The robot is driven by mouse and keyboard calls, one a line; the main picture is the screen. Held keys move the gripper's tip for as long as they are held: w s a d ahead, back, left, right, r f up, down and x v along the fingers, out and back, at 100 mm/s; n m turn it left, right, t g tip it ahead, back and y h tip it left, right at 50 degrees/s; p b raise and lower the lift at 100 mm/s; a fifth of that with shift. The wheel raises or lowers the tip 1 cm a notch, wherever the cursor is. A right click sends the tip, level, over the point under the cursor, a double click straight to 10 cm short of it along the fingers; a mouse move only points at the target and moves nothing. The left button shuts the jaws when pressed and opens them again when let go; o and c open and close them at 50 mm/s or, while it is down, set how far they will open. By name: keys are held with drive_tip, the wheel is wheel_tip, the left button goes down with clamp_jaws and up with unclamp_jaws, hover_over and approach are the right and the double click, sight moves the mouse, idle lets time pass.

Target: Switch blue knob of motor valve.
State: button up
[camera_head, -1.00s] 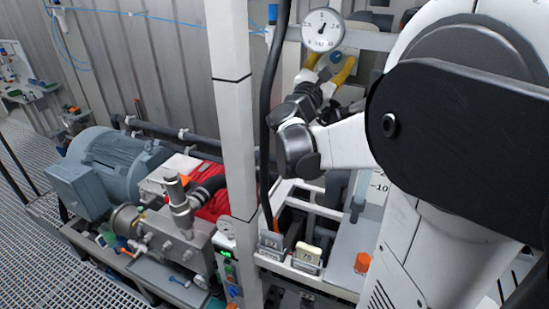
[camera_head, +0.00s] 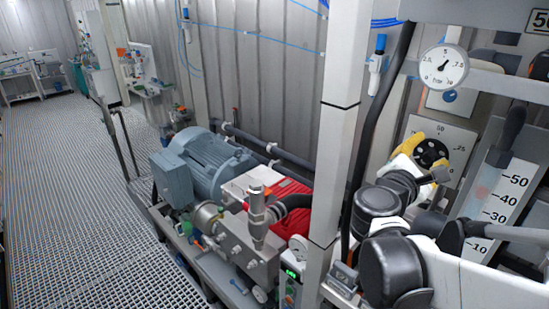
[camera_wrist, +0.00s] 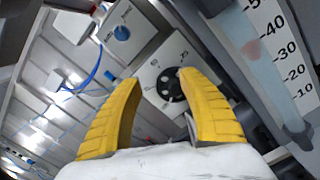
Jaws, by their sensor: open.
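A round blue knob (camera_wrist: 122,33) sits on a white box in the upper left of the wrist view. In the head view the blue knob (camera_head: 449,96) shows just under the round gauge. My gripper (camera_wrist: 158,82) has yellow fingers spread apart with nothing between them. In the wrist view the blue knob lies beyond and to the left of the fingertips, apart from them. A black round dial (camera_wrist: 171,85) on a white plate with numbers shows behind the gap between the fingers. In the head view my gripper (camera_head: 424,148) is in front of that plate, below the blue knob.
A white gauge (camera_head: 444,66) hangs above the knob. A scaled level column (camera_head: 500,190) stands to the right. A white upright post (camera_head: 335,130) and a black hose (camera_head: 374,110) stand left of my arm. A blue motor (camera_head: 205,160) is farther left, with open grating floor beyond.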

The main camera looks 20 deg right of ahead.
drive_tip(key=s+a+f+m+g+y+b, duration=0.1)
drive_tip(key=a+f+m+y+b, duration=0.1)
drive_tip(key=a+f+m+y, duration=0.6)
drive_tip(key=shift+s+a+f+m, duration=0.25)
drive_tip(key=shift+a+f+m, duration=0.65)
drive_tip(key=shift+a+f, duration=1.6)
drive_tip(key=shift+d+f, duration=0.75)
drive_tip(key=shift+d, duration=0.05)
drive_tip(key=s+a+f+m+y, duration=0.2)
drive_tip(key=a+f+m+y, duration=0.15)
drive_tip(key=a, duration=0.65)
drive_tip(key=s+a+f+m+y, duration=0.2)
drive_tip(key=a+m+y, duration=0.25)
drive_tip(key=a, duration=0.45)
wheel_tip(320, 180, down, 21)
drive_tip(key=n+b, duration=0.1)
drive_tip(key=b, duration=2)
drive_tip(key=shift+w+d+r+y, duration=0.2)
drive_tip(key=shift+y, duration=0.1)
drive_tip(key=shift+r, duration=0.1)
